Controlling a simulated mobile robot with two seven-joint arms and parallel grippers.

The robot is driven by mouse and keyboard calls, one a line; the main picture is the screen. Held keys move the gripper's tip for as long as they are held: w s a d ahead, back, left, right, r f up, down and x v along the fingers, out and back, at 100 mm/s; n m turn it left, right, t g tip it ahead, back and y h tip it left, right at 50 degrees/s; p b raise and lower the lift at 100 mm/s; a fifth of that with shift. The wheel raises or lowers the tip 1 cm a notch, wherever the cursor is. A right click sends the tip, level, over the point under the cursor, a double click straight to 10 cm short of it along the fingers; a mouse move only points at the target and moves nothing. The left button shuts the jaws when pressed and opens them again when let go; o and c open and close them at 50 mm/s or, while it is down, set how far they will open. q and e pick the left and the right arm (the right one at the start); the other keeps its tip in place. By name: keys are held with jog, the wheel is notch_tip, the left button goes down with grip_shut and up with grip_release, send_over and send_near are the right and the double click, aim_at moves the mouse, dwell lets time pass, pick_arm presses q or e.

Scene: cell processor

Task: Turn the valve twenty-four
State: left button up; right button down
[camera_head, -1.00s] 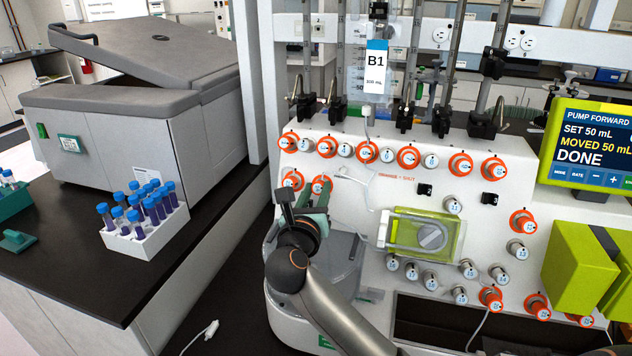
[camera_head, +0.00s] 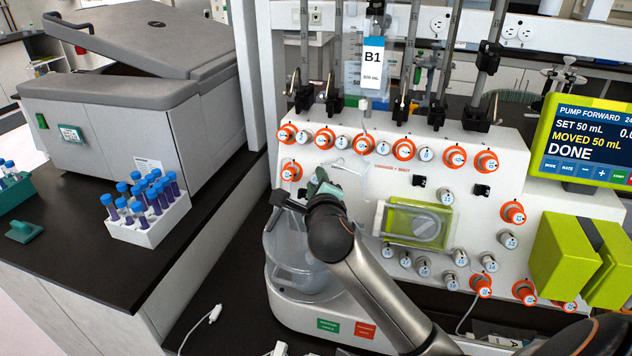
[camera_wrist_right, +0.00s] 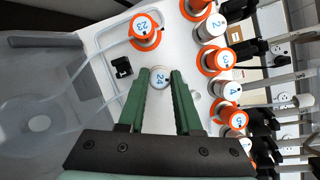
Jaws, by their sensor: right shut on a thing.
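Valve twenty-four (camera_wrist_right: 159,76) shows in the right wrist view as a white knob marked 24, with no orange ring visible around it. My right gripper (camera_head: 318,184) is at the upper left of the white panel in the head view and hides this valve there. In the right wrist view its two green fingers (camera_wrist_right: 159,90) stand on either side of the knob, shut on it. My left gripper is not in view.
Valve 23 (camera_wrist_right: 146,27), with an orange ring, is close beside. A row of valves (camera_wrist_right: 228,90) runs along the panel. A clear round vessel (camera_head: 300,262) stands below my gripper. A rack of blue-capped tubes (camera_head: 150,232) is on the left bench.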

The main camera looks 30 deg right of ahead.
jog(key=shift+r+n+g+y, duration=0.1)
jog(key=shift+n+g+y, duration=0.2)
jog(key=shift+n, duration=0.85)
jog(key=shift+n+g+y, duration=0.2)
jog(key=shift+n+y, duration=0.2)
jog(key=shift+n, duration=0.75)
jog(key=c, duration=0.6)
grip_release()
jog(key=v, duration=1.2)
jog(key=shift+s+r, duration=0.2)
